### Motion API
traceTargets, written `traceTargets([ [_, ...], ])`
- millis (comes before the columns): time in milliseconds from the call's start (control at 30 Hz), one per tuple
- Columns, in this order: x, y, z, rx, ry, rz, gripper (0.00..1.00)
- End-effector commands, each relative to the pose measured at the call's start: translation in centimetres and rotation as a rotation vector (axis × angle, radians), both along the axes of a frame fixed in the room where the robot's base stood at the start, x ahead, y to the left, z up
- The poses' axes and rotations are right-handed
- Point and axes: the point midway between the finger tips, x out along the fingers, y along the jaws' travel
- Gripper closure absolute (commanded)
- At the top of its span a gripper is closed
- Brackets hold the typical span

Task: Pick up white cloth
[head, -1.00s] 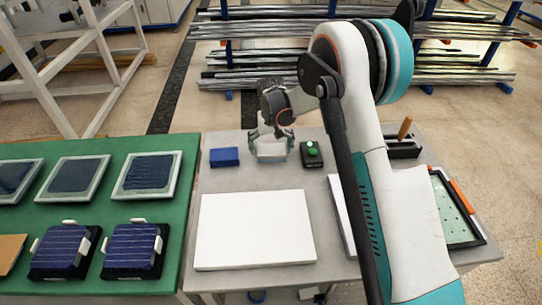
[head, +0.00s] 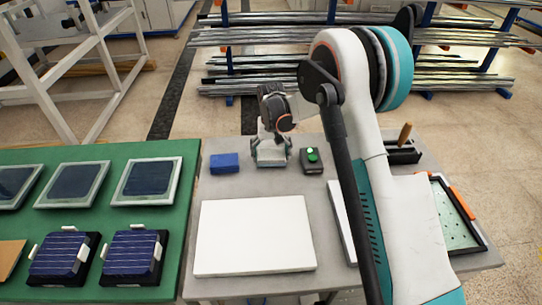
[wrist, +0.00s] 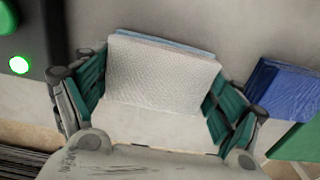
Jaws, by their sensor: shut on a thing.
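The white cloth (wrist: 160,75) is a folded, textured white pad with a light blue edge at its back, seen between the fingers in the wrist view. My gripper (wrist: 155,95) has its teal fingers on both sides of the cloth and is shut on it. In the head view my gripper (head: 271,160) is at the back of the grey table, and the cloth is mostly hidden there by the fingers. I cannot tell whether the cloth is clear of the table top.
A blue folded cloth (head: 224,163) lies left of my gripper; a dark box with a green button (head: 312,160) stands close on its right. A large white panel (head: 255,233) lies in front. The green table (head: 90,212) at left holds several solar cells.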

Motion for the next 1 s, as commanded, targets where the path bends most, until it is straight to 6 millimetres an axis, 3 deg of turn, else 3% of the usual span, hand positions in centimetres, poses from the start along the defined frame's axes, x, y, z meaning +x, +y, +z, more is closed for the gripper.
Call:
traceTargets([
  [167, 0.0, 0.0, 3.0, 0.0, 0.0, 0.0, 0.4],
  [600, 0.0, 0.0, 14.6, 0.0, 0.0, 0.0, 0.4],
  [800, 0.0, 0.0, 17.7, 0.0, 0.0, 0.0, 0.4],
  [1000, 0.0, 0.0, 19.0, 0.0, 0.0, 0.0, 0.4],
])
